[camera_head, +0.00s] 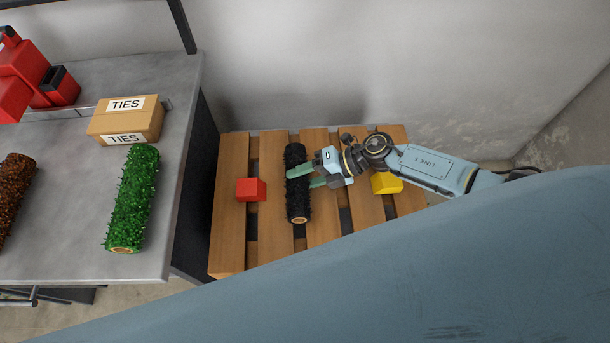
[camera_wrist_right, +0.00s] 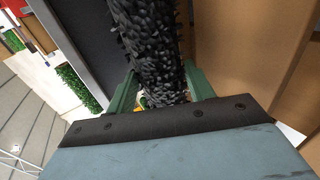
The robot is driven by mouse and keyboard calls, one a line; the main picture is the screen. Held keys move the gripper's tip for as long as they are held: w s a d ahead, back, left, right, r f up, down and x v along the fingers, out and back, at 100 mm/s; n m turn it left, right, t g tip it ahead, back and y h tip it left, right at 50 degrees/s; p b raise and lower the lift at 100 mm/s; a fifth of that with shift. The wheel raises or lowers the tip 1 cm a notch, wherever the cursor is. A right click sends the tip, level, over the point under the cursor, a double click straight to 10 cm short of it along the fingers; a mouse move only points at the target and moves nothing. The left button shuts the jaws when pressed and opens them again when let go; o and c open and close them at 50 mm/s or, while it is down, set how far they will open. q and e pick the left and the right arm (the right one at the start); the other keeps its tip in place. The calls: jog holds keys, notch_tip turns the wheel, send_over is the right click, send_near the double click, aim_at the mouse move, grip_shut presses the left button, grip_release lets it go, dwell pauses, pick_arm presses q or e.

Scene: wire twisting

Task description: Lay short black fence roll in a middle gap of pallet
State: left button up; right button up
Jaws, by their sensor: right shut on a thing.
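The short black fence roll (camera_head: 297,205) lies lengthwise on the wooden pallet (camera_head: 230,215), over the slats left of the middle. In the head view I cannot tell whether it rests in a gap or is held just above it. My right gripper (camera_head: 300,177) reaches in from the right, with its green fingers shut on the roll. In the right wrist view the roll (camera_wrist_right: 150,50) runs between the two green fingers (camera_wrist_right: 160,90). My left gripper is not in view.
A red cube (camera_head: 250,189) sits on the pallet's left side and a yellow cube (camera_head: 386,183) on its right. The grey table (camera_head: 75,225) at left holds a green roll (camera_head: 133,200), a brown roll (camera_head: 14,190) and a TIES box (camera_head: 126,120). A wall stands behind.

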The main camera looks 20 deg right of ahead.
jog(key=shift+f, duration=0.35)
dwell(0.4)
jog(key=shift+r, duration=0.1)
jog(key=shift+r, duration=0.35)
jog(key=shift+p, duration=0.3)
jog(key=shift+f+b, duration=0.35)
jog(key=shift+f, duration=0.1)
